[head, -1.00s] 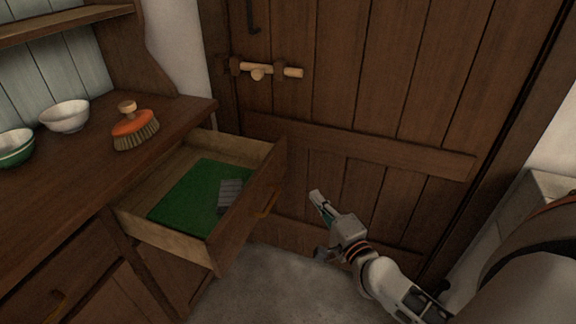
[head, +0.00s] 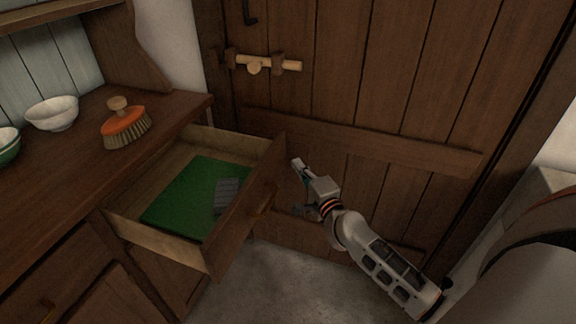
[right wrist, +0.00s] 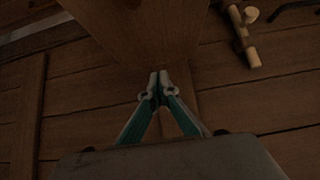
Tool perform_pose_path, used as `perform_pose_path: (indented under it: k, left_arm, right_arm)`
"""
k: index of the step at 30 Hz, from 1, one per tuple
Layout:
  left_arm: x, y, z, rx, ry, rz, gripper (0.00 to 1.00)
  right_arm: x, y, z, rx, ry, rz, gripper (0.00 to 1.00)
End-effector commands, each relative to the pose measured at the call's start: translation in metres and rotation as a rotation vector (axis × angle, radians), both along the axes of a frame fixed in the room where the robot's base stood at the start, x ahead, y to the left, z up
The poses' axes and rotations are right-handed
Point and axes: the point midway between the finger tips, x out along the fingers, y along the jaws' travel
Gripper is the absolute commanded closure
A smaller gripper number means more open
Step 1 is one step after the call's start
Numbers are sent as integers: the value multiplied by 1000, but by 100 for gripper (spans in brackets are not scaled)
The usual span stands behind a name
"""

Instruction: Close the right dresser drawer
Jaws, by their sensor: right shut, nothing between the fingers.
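The right dresser drawer (head: 243,222) stands pulled open from the wooden dresser (head: 70,190). It has a green lining and a small grey item (head: 227,194) inside. A handle (head: 264,200) is on its front. My right gripper (head: 297,165) is shut and empty, just right of the drawer front near its far end. In the right wrist view the closed fingertips (right wrist: 158,80) point toward a wooden panel (right wrist: 140,35), likely the drawer front. I cannot tell whether they touch it. My left gripper is not in view.
A plank door with a wooden latch (head: 265,64) is behind the drawer. The grey floor (head: 270,285) in front is clear.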

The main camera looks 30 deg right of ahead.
Motion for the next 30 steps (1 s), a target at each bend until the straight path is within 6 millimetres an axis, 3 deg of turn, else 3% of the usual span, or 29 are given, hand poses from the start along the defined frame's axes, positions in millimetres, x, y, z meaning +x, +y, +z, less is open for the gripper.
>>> perform_pose_path:
  k: [6, 23, 30]
  left_arm:
    - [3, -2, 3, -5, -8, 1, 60]
    - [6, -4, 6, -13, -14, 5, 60]
    - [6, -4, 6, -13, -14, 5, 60]
  right_arm:
    - [19, 18, -2, 4, 2, 2, 100]
    - [25, 23, -1, 2, 1, 2, 100]
    - [45, 39, 1, 4, -1, 3, 100]
